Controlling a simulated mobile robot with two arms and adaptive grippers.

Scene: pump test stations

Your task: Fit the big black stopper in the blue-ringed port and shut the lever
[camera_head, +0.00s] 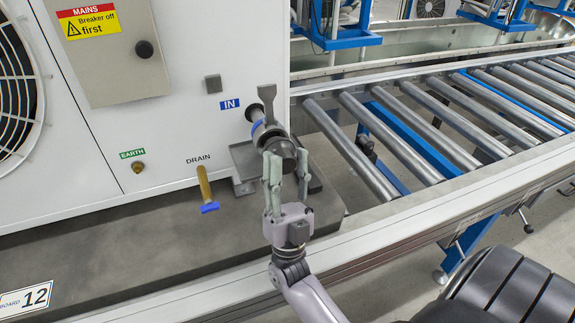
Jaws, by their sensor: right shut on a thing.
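The blue-ringed port (257,126) sticks out of the white cabinet beside the "IN" label. A dark stopper (284,148) is at the near end of the port's grey fitting, in line with it. How far it sits inside cannot be told. My right gripper (286,155) is shut on the stopper, with one finger on each side. A grey lever (267,98) stands up from the top of the fitting. My left gripper is not in view.
The roller conveyor (400,140) is on the right. The grey ledge (110,245) on the left is mostly clear.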

